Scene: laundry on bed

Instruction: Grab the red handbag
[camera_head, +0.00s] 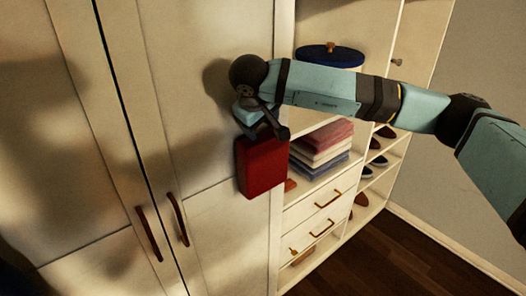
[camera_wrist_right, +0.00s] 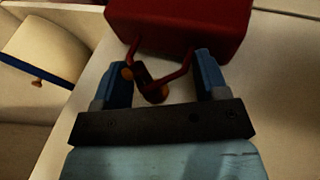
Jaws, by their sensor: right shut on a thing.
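The red handbag (camera_head: 262,167) hangs below my right gripper (camera_head: 262,128) in the head view, in front of the pale wardrobe front. In the right wrist view the red handbag (camera_wrist_right: 180,25) lies beyond the fingertips, with its thin red handle reaching back between the two blue fingers of my right gripper (camera_wrist_right: 165,75). My right gripper is shut on the handbag by its handle or the small piece between the fingers; the exact contact is hard to see. My left gripper is not in view.
The wardrobe doors (camera_head: 95,130) with brown handles fill the left. An open shelf holds folded clothes (camera_head: 322,148) and a blue-lidded round box (camera_head: 330,55). Drawers (camera_head: 325,205) and shoe shelves stand below. Dark wooden floor (camera_head: 390,255) is clear at lower right.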

